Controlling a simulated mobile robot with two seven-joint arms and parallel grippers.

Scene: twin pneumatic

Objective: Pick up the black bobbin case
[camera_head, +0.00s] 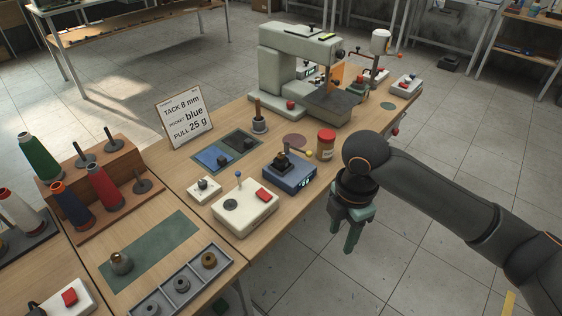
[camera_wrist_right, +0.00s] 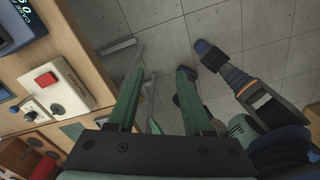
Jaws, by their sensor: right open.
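My right gripper (camera_head: 343,236) hangs open and empty over the floor, just off the table's front edge. In the right wrist view its two green fingers (camera_wrist_right: 162,75) are spread with nothing between them. A small black block-like piece (camera_head: 283,159) sits on top of the blue device (camera_head: 290,177); it may be the black bobbin case. A small dark piece (camera_head: 222,159) also lies on the blue half of a mat, and another (camera_head: 248,144) on the dark half. I cannot tell for certain which is the bobbin case. My left gripper does not show.
A grey compartment tray (camera_head: 193,270) holds bobbins. A sign (camera_head: 184,117) stands behind. Floor right of the table is open.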

